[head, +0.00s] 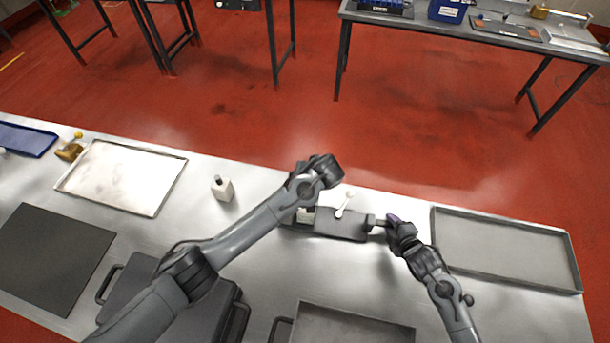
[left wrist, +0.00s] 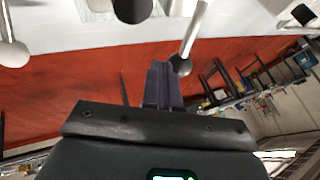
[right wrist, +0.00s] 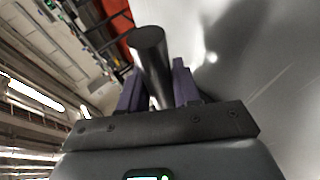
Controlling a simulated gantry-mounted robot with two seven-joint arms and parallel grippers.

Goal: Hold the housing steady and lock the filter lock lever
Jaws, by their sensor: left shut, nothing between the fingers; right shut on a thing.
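The dark grey housing (head: 340,225) lies on the metal bench in the head view, partly covered by my left arm. A white lever (head: 346,204) stands up from its far side. My right gripper (head: 385,221) is shut on the dark cylinder (head: 371,222) at the housing's right end; the right wrist view shows this cylinder (right wrist: 150,60) between the purple fingers. My left gripper (left wrist: 162,84) is shut and empty in the left wrist view. A pale rod with a dark rounded end (left wrist: 182,65) shows close beside its fingertips. In the head view its fingers are hidden by my wrist.
An empty tray (head: 510,250) lies right of the housing and a light tray (head: 122,178) at left. A small white bottle (head: 222,188) stands between. A dark case (head: 150,300) and another tray (head: 350,330) are nearer. A second table (head: 460,34) stands across the red floor.

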